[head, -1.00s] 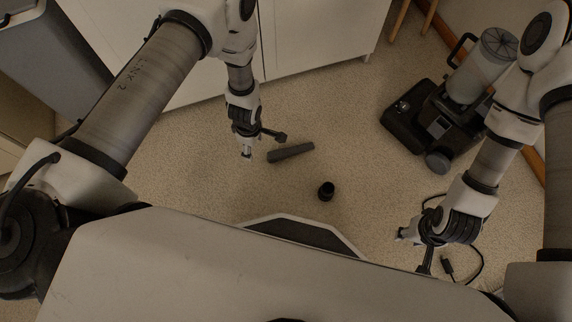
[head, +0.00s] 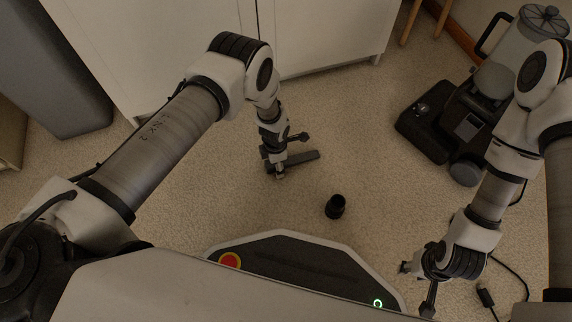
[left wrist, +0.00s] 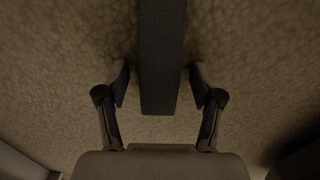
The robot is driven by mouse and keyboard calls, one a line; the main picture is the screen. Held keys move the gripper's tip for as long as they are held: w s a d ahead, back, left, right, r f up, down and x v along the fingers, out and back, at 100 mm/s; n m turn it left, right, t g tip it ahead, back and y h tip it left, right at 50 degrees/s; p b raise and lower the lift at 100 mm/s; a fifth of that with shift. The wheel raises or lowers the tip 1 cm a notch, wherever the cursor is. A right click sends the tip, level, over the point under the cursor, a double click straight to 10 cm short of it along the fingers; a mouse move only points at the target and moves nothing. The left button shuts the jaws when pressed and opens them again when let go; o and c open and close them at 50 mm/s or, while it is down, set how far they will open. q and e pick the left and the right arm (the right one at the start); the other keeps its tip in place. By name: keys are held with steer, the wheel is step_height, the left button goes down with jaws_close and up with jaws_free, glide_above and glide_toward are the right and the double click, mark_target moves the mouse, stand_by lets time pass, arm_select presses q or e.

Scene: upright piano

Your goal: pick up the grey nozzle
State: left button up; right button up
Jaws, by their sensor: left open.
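The grey nozzle (head: 306,157) is a long, flat, dark grey bar lying on the floor near the white cabinet. My left gripper (head: 289,158) is at the nozzle's left part and partly hides it. In the left wrist view the nozzle (left wrist: 161,55) runs from the top edge down between the two fingers of the open left gripper (left wrist: 159,85). A gap shows on both sides, and neither finger visibly touches it. My right gripper (head: 416,284) is at the lower right, away from the nozzle, its fingers apart and nothing between them.
A small black cylindrical piece (head: 335,207) stands on the floor right of and nearer than the nozzle. A vacuum-like machine (head: 452,128) stands at the right. A black cable with a plug (head: 486,297) lies near my right gripper. White cabinets (head: 320,35) close off the back.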

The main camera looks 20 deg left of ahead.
arm_select(q)
steer(key=shift+r, duration=0.15)
steer(key=c, duration=1.2)
steer(key=shift+c, duration=0.2)
